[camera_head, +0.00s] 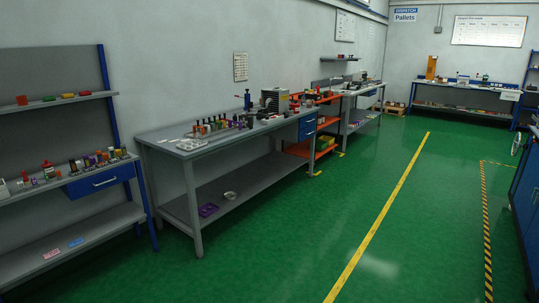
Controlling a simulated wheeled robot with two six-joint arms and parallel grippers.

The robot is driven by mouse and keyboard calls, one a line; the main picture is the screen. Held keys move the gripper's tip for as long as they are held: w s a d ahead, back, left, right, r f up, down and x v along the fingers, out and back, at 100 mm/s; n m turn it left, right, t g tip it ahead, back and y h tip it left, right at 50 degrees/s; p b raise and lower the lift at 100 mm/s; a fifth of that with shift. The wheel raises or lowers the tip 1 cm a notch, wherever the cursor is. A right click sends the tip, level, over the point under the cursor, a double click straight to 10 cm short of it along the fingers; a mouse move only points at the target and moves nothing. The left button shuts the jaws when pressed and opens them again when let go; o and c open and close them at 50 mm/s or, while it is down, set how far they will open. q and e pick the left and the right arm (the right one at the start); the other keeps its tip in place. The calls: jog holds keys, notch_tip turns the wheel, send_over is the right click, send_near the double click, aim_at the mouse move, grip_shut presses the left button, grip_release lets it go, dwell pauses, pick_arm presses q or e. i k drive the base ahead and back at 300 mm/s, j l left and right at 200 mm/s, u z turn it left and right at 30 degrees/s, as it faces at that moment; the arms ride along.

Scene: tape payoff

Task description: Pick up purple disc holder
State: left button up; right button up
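A small flat purple object (208,210) lies on the lower shelf of the middle grey workbench (226,178), near its front left. It is the clearest purple item in view and may be the purple disc holder, but it is too small to tell its exact form. A small pale ring-shaped object (230,195) lies on the same shelf, to its right and farther back. Neither of my grippers shows in the head view.
A left bench (104,218) carries many small coloured items. The middle bench top holds coloured spools and a grey machine (275,99). An orange-shelved bench (322,125) stands beyond. Green floor (300,235) with a yellow line (384,212) is open; blue cabinets (526,200) stand right.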

aim_at(235, 122)
jog(key=i, duration=2.05)
